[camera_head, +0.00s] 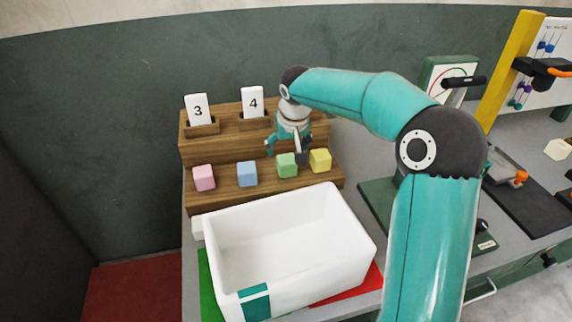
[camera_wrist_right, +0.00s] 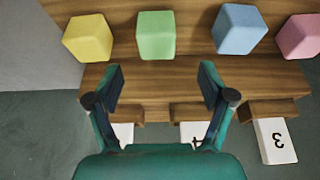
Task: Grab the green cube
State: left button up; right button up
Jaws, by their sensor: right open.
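The green cube (camera_head: 286,166) sits on the lower step of a wooden stand (camera_head: 215,197), between the blue cube (camera_head: 247,174) and the yellow cube (camera_head: 320,161). It also shows in the right wrist view (camera_wrist_right: 156,36), just beyond the fingertips and roughly between their lines. My right gripper (camera_head: 287,149) is open and empty, above and slightly behind the green cube, close to the number cards. In the right wrist view its two fingers (camera_wrist_right: 162,78) are spread wide over the wood, apart from the cube. My left gripper is in neither view.
A pink cube (camera_head: 204,178) stands at the left of the row. Number cards 3 (camera_head: 198,110) and 4 (camera_head: 252,101) stand on the upper step. An empty-looking white bin (camera_head: 345,222) stands in front of the stand. Other task boards lie to the right of my arm.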

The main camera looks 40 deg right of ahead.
aim_at(287, 159)
jog(key=shift+x, duration=1.2)
jog(key=shift+w+d+f+p, duration=0.1)
jog(key=shift+d+f+p, duration=0.1)
jog(key=shift+f+p, duration=0.3)
jog(key=x, duration=0.4)
jog(key=shift+d+f, duration=0.1)
jog(key=c, duration=1)
